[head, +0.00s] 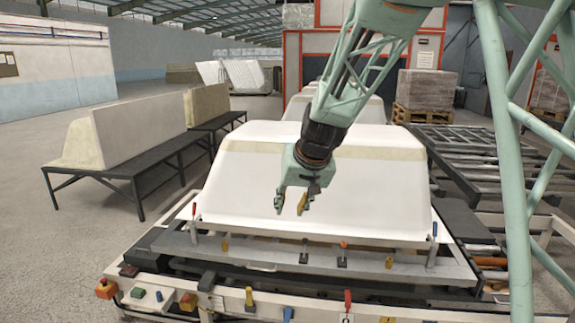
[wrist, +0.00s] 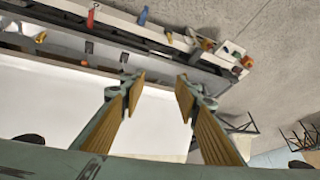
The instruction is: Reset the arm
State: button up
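My gripper (head: 291,204) hangs in front of the white bathtub shell (head: 380,200) in the head view, at the end of my green arm. Its fingers are apart with nothing between them. In the wrist view my gripper (wrist: 158,84) shows two yellow-padded fingers spread wide, with the grey frame edge and part of the white shell (wrist: 50,100) behind them. The shell lies upside down on a flat fixture and has a beige band near its top. I cannot tell the exact gap between the fingers and the shell.
The fixture's front bar (head: 290,252) carries several small coloured handles and clamps. Dark benches (head: 130,170) with pale shells stand to the left. A roller conveyor (head: 465,150) lies to the right. Floor at far left is clear.

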jog(key=s+d+r, duration=0.4)
jog(key=s+d, duration=0.1)
jog(key=s, duration=0.8)
jog(key=s+d+r+g+h, duration=0.1)
jog(key=s+d+r, duration=0.4)
jog(key=s, duration=0.7)
jog(key=s+d+r, duration=0.4)
jog(key=s+d, duration=0.2)
jog(key=s, duration=0.7)
jog(key=s+d+f, duration=0.1)
jog(key=s+d, duration=0.1)
jog(key=s, duration=0.5)
jog(key=s+d+f+m+h, duration=0.1)
jog(key=s+d, duration=0.1)
jog(key=s, duration=0.5)
jog(key=shift+s+f+g, duration=0.3)
jog(key=shift+g, duration=0.1)
jog(key=shift+r+p, duration=0.4)
jog(key=shift+r, duration=0.05)
jog(key=shift+f, duration=0.2)
notch_tip(320, 180, down, 7)
jog(key=b, duration=0.7)
